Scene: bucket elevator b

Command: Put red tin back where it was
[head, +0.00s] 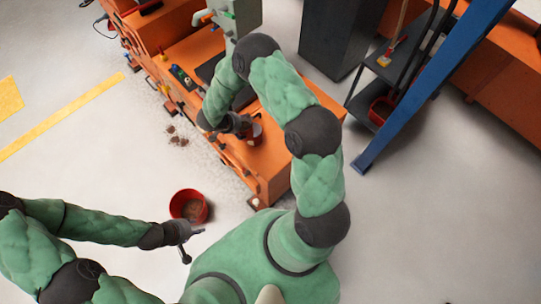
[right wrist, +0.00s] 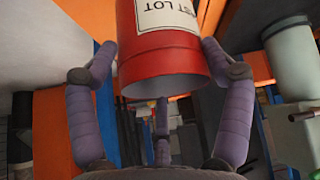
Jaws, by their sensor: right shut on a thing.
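The red tin (right wrist: 165,62) with a white label reading "ST LOT" fills the top middle of the right wrist view, with a rim toward the camera. My right gripper (right wrist: 160,55) has a finger on each side of it and is shut on it. In the head view the tin (head: 256,136) is small, at my right gripper (head: 246,128), over the orange bench (head: 275,150). I cannot tell whether the tin touches the bench. My left gripper (head: 192,244) is open and empty, low beside a red bucket (head: 189,206) on the floor.
Small brown lumps (head: 177,136) and pale grit lie on the floor left of the bench. A grey-green machine (head: 236,17) stands on the bench. A blue post (head: 430,85) and a dark shelf (head: 385,68) stand to the right. The floor at lower right is clear.

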